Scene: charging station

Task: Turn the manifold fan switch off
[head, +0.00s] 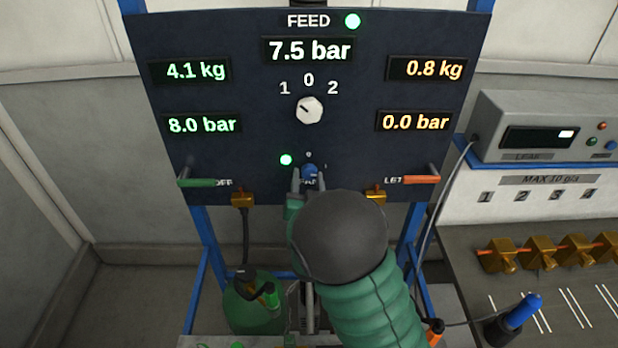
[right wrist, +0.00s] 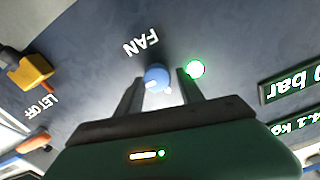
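The fan switch is a small blue knob (head: 310,172) low in the middle of the dark panel. The right wrist view shows the knob (right wrist: 157,77) near the FAN label, with a pale mark on its rim. A lit green lamp (head: 286,160) sits beside it; the lamp also shows in the wrist view (right wrist: 195,69). My right gripper (head: 308,182) is at the knob, with one finger on each side. In the wrist view its fingers (right wrist: 160,90) stand apart, with small gaps visible beside the knob. Contact cannot be told. My left gripper is not in view.
A white FEED selector (head: 309,110) sits above on the panel (head: 240,100). A green-handled valve (head: 197,182) is at left and an orange-handled one (head: 421,179) at right. A bench (head: 450,240) with brass fittings and a grey leak tester (head: 545,125) stands at right.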

